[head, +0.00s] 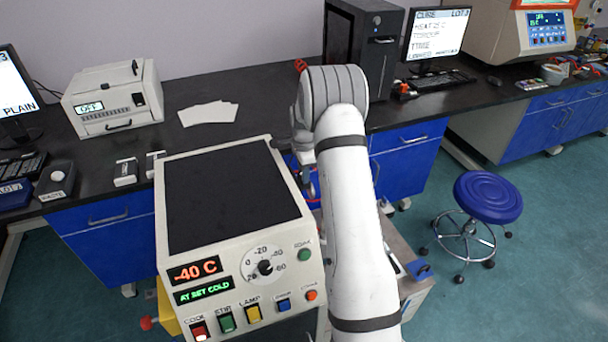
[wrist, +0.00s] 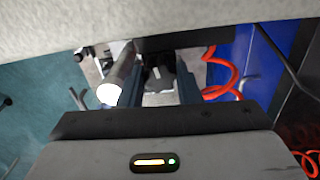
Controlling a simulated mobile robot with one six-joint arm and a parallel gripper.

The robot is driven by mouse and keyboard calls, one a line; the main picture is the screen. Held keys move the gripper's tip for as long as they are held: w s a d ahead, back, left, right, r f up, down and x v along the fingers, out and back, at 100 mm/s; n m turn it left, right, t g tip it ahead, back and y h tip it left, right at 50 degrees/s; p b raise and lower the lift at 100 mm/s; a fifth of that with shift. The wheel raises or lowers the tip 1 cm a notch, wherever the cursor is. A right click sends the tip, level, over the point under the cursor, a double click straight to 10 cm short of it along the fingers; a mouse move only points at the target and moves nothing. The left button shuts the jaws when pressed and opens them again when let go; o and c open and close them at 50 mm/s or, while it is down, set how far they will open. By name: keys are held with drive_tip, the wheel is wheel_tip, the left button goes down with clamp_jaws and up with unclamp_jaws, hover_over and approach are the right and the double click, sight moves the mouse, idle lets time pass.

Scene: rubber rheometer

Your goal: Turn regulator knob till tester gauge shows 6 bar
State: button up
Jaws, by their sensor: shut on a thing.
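In the wrist view, the two blue-grey fingers of my gripper (wrist: 159,92) reach forward below a pale overhanging edge. They are shut on a dark knob (wrist: 160,76), which looks like the regulator knob and has a small pale mark on it. A shiny metal cylinder (wrist: 122,72) with a bright white end stands just left of the fingers. I cannot make out a gauge face or its reading in either view. In the head view, my white arm covers most of this spot, and the knob is hidden.
A cream tester (head: 240,225) with a dial, lamps and "-40 C" display stands left of my arm. A coiled red hose (wrist: 222,78) hangs right of the fingers. A blue stool (head: 487,197) stands on the floor at right. The black bench (head: 265,92) runs behind.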

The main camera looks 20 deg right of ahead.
drive_tip(key=o, duration=1)
drive_tip(key=shift+c, duration=0.2)
drive_tip(key=shift+r+b, duration=0.35)
drive_tip(key=shift+r, duration=3.5)
